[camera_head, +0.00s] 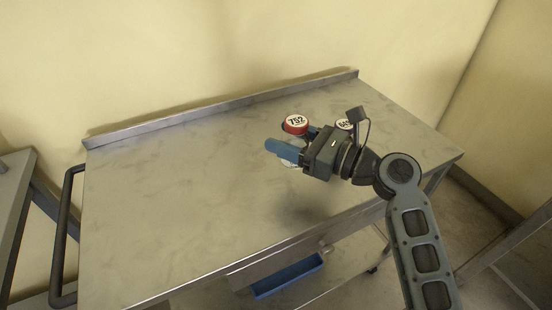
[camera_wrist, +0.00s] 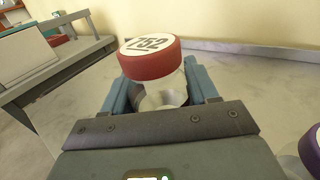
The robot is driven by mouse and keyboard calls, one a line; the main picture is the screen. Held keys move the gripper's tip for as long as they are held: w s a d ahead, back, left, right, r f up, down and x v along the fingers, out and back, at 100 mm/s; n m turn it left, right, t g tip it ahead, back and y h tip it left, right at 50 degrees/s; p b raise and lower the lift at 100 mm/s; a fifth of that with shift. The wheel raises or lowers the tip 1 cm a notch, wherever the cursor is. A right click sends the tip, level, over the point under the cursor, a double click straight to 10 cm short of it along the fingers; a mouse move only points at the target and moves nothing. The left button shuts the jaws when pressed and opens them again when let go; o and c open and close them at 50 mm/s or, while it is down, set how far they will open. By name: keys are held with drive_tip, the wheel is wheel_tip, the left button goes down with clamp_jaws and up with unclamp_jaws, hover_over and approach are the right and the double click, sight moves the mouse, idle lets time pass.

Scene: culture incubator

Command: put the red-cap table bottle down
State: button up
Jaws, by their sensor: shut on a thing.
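The red-cap bottle (camera_head: 295,124) has a white top label reading 752 and a clear body. It is upright between the blue fingers of my gripper (camera_head: 294,139), which is shut on it. In the wrist view the red cap (camera_wrist: 151,60) stands above the fingers, and the clear body (camera_wrist: 163,95) shows between them. The bottle is over the far middle-right part of the steel table (camera_head: 180,200). Its base is hidden, so I cannot tell whether it touches the tabletop.
A second bottle (camera_head: 344,124) with a white top label stands right of the held one, partly behind my gripper; its purple cap (camera_wrist: 312,150) shows at the wrist view's right edge. The table's left and middle are clear. A raised lip (camera_head: 220,107) runs along the back. A blue tray (camera_head: 288,276) lies below.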

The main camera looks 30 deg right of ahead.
drive_tip(key=shift+w+a+f, duration=0.25)
drive_tip(key=shift+a+f, duration=0.15)
drive_tip(key=shift+a, duration=0.1)
drive_tip(key=shift+w+a+f, duration=0.2)
drive_tip(key=shift+a+f, duration=0.2)
drive_tip(key=shift+a, duration=0.1)
drive_tip(key=shift+f+b, duration=0.45)
drive_tip(key=shift+f, duration=1.4)
drive_tip(key=shift+f, duration=0.1)
drive_tip(key=o, duration=1.1)
drive_tip(key=shift+s+d, duration=0.1)
drive_tip(key=shift+s, duration=0.05)
drive_tip(key=v, duration=1.1)
drive_tip(key=shift+s+d, duration=0.15)
drive_tip(key=shift+s, duration=0.1)
